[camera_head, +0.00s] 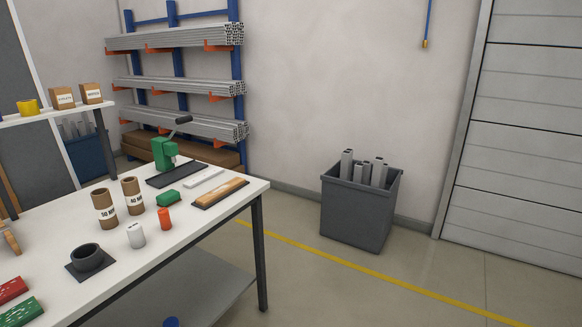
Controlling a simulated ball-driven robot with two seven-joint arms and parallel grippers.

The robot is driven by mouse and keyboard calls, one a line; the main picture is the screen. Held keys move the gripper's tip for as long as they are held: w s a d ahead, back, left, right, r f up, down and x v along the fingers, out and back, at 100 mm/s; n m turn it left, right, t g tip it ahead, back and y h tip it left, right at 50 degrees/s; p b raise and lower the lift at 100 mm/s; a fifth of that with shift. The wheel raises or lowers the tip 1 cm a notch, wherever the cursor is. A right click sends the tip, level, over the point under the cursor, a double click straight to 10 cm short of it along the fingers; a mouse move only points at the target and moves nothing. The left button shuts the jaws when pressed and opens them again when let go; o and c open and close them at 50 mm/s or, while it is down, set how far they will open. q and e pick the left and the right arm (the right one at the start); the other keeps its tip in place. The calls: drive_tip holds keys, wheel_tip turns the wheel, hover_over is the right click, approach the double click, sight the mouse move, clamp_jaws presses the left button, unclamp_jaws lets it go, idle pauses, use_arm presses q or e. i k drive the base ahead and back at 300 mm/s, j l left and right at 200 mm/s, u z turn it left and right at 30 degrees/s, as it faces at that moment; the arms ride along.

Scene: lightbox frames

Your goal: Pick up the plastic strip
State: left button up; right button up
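A thin, pale grey-white strip (203,183) lies flat on the white table (152,262) near its far right end. It looks like the plastic strip, though its material is hard to tell from here. It lies between a green hand press on a dark plate and a tan block on a dark base. Neither of my grippers is in view, and nothing touches the strip from above.
A grey bin (352,215) stands right, with open floor between.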

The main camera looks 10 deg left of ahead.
sight(191, 184)
drive_tip(key=i+l+u, duration=0.1)
drive_tip(key=i+u, duration=0.3)
drive_tip(key=i+l+u, duration=0.25)
drive_tip(key=i+u, duration=0.2)
drive_tip(key=i+l+u, duration=0.4)
